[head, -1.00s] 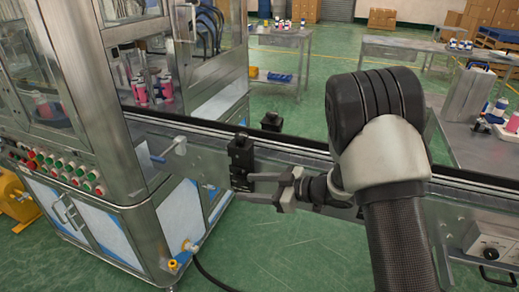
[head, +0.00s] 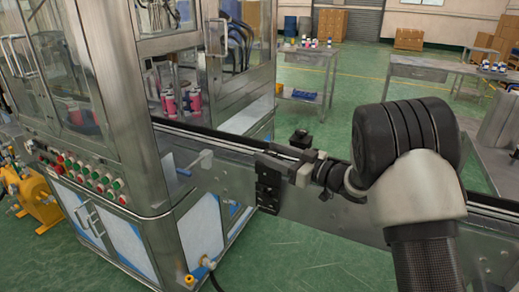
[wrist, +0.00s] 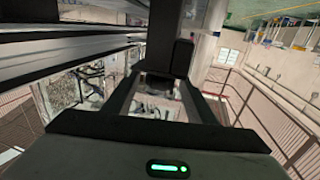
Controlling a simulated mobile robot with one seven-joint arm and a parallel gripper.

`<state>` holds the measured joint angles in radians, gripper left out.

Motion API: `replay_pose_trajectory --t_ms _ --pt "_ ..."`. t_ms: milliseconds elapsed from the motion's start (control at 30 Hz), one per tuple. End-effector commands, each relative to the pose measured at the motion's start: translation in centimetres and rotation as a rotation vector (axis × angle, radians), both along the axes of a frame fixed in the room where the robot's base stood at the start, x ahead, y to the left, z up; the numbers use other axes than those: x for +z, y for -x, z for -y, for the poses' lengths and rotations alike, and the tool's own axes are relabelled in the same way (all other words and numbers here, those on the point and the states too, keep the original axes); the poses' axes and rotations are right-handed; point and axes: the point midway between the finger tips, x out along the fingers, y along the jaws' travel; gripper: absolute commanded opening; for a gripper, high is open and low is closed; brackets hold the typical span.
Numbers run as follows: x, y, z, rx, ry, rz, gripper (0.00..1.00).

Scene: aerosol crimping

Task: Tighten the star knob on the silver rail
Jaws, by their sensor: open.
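The silver rail (head: 225,172) runs from the machine across the picture to the right. A black clamp block (head: 268,190) is mounted on its near side. My gripper (head: 275,157) is open, level with the block's top, with its fingers reaching across from the right. The star knob cannot be made out clearly in the head view; the fingers cover the block's top. In the wrist view a dark upright part (wrist: 165,45) stands at the open fingers (wrist: 160,85). I cannot tell whether they touch it.
A second black fitting (head: 300,138) stands on the rail's far side, close behind my gripper. The glass-fronted machine (head: 130,180) with coloured buttons stands at the left. Steel tables stand farther back.

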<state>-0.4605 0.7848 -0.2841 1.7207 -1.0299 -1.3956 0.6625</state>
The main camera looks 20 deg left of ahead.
Motion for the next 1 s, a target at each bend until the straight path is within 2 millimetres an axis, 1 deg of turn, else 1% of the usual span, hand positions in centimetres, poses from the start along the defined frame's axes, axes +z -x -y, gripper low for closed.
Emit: replay_pose_trajectory --t_ms 33,100,233,400,633,667,700,900,1000 --pt "-0.1 -0.2 -1.0 0.003 -0.001 0.001 0.51" --pt "-0.1 -0.5 -2.1 0.002 0.000 0.001 0.51" --pt "-0.1 -1.0 -3.5 0.001 0.000 0.000 0.51" --pt "0.0 -1.2 -4.3 -0.001 0.001 0.001 0.51" --pt "0.0 -1.3 -4.3 -0.001 0.000 0.000 0.51" --pt "0.0 -1.3 -4.3 -0.001 0.000 0.000 0.49" --pt "0.0 -1.3 -4.3 -0.001 0.000 0.000 0.43" --pt "0.0 -1.2 -4.3 -0.001 0.000 0.000 0.10" --pt "0.0 -1.2 -4.3 -0.002 0.000 0.000 0.10"
